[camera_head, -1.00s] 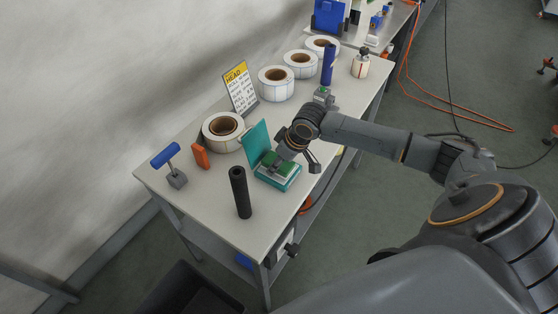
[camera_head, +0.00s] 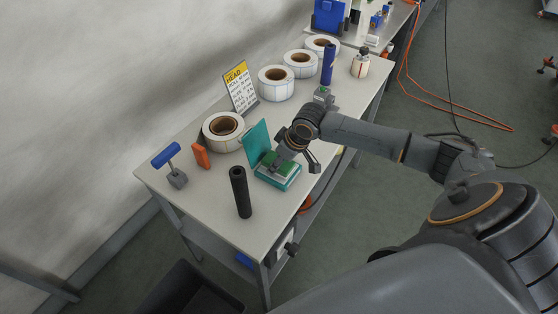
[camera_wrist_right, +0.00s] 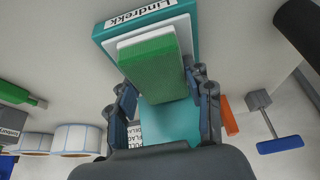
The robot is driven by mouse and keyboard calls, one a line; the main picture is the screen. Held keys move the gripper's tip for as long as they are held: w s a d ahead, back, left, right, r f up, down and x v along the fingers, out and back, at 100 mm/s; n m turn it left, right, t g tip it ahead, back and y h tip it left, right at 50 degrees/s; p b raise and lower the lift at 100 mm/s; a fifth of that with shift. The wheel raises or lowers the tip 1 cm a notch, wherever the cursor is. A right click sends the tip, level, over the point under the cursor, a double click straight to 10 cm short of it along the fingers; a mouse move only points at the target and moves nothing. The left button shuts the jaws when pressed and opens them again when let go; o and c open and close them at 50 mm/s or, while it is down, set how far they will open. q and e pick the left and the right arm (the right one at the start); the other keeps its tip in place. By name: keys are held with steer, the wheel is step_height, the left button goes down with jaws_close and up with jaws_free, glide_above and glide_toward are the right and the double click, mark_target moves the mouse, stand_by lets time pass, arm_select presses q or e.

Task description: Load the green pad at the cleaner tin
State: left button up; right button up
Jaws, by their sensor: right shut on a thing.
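The green pad (camera_head: 279,160) is a green block on a pale layer; it also shows in the right wrist view (camera_wrist_right: 155,68). My right gripper (camera_head: 284,155) is shut on it, with a finger on either side in the wrist view (camera_wrist_right: 163,92). The pad is over the open teal tin (camera_head: 277,182), whose teal lid (camera_head: 257,143) stands up behind. In the wrist view the tin (camera_wrist_right: 104,33) carries a "Lindrekk" label and a white inside. The pad's underside is hidden, so contact with the inside is unclear. My left gripper is in neither view.
A black cylinder (camera_head: 240,192) stands close left of the tin. A grey block with a green top (camera_head: 323,95) stands beyond my wrist.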

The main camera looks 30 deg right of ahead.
steer(key=shift+s+f+p, duration=0.3)
steer(key=shift+f+p, duration=0.05)
steer(key=shift+p, duration=0.05)
stand_by(1.4)
steer(key=shift+w+r+p, duration=0.15)
steer(key=shift+r+p, duration=0.75)
steer(key=shift+p, duration=0.15)
step_height(320, 180, up, 6)
steer(key=p, duration=0.6)
steer(key=shift+w+f, duration=0.1)
steer(key=shift+w, duration=0.05)
